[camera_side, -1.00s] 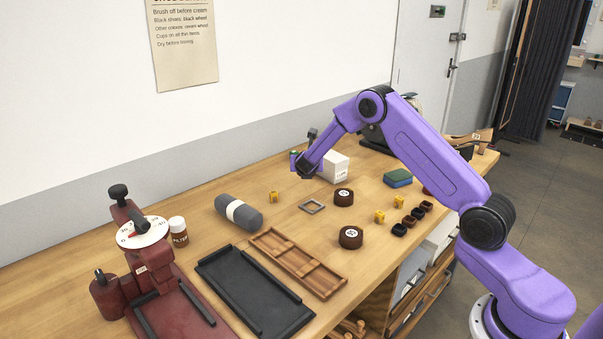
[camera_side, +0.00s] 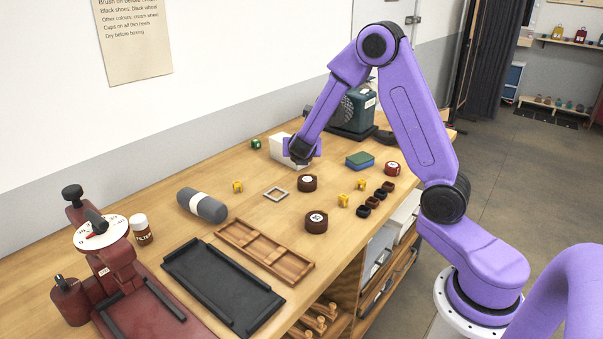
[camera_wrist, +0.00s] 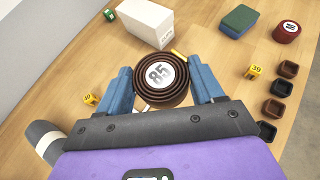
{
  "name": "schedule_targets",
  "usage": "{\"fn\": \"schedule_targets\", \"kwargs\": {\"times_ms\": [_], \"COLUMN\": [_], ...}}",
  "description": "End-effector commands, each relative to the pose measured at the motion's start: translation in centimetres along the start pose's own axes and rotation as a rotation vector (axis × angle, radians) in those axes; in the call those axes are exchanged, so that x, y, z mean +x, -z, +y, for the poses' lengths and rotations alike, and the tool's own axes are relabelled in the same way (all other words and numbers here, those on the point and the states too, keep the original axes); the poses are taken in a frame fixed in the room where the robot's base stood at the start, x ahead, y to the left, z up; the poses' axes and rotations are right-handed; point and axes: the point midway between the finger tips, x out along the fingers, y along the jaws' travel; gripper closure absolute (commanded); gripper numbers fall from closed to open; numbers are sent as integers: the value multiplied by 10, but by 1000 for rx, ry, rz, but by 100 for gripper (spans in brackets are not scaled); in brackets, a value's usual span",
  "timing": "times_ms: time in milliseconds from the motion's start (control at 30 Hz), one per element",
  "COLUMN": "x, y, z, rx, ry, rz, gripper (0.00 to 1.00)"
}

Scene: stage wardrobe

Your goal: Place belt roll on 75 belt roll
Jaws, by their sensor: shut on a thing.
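My gripper (camera_wrist: 162,80) is shut on a brown belt roll (camera_wrist: 145,92) marked 85, held with its label facing up. In the side view my gripper (camera_side: 302,158) is beside the white box, and the held roll cannot be made out. Two dark brown rolls with white labels stand on the bench, one farther back (camera_side: 307,185) and one nearer (camera_side: 316,225). Their numbers are too small to read, so I cannot tell which is the 75. Neither can be made out in the wrist view, where the held roll and hand block part of the bench.
The white box (camera_side: 280,147) is close behind my gripper. A grey square frame (camera_side: 266,193), yellow number markers (camera_side: 343,200), small dark cups (camera_side: 372,202), a green-blue block (camera_side: 360,160) and a red round tin (camera_side: 392,169) surround the rolls. A wooden tray (camera_side: 262,250) lies in front.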

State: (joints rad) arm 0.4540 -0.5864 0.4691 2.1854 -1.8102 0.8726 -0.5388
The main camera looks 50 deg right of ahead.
Motion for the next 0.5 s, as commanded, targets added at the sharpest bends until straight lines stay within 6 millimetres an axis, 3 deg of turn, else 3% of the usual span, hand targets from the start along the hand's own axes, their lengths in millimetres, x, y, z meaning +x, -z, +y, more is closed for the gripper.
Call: {"fn": "schedule_targets", "kwargs": {"times_ms": [100,300,500], "x": [-22,-47,-50], "y": [1,4,6], "z": [-31,-71,-84], "rx": [32,69,79], "ry": [54,129,159], "rz": [-1,-4,-5], "gripper": [72,72,72]}}
